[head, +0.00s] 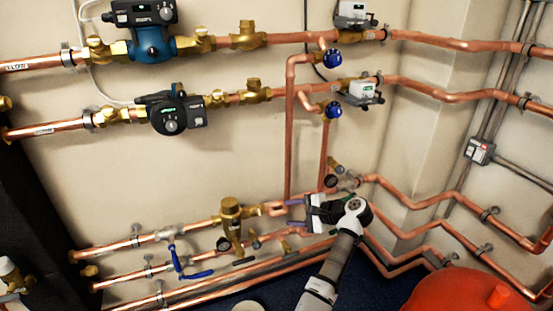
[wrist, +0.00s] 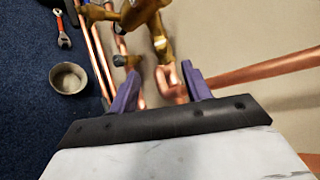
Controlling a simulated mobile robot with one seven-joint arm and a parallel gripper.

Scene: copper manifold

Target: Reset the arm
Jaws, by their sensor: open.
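My gripper (head: 292,212) is at the lower middle of the head view, in front of the lower copper pipework. In the wrist view its two purple fingers (wrist: 160,88) are apart, with copper pipe and brass fittings showing between and beyond them. Nothing is seen held. A vertical copper pipe (head: 289,130) runs down the wall to near the fingers. A brass valve body (head: 231,211) sits just left of the fingertips in the head view. I cannot tell whether the fingers touch the pipe.
Blue-handled valves (head: 188,273) stick out at the lower left. Pumps (head: 152,43) and blue knobs (head: 333,58) are higher on the wall. A red tank (head: 460,290) stands at the lower right. A metal cup (wrist: 70,79) and a wrench (wrist: 62,31) lie on the blue floor.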

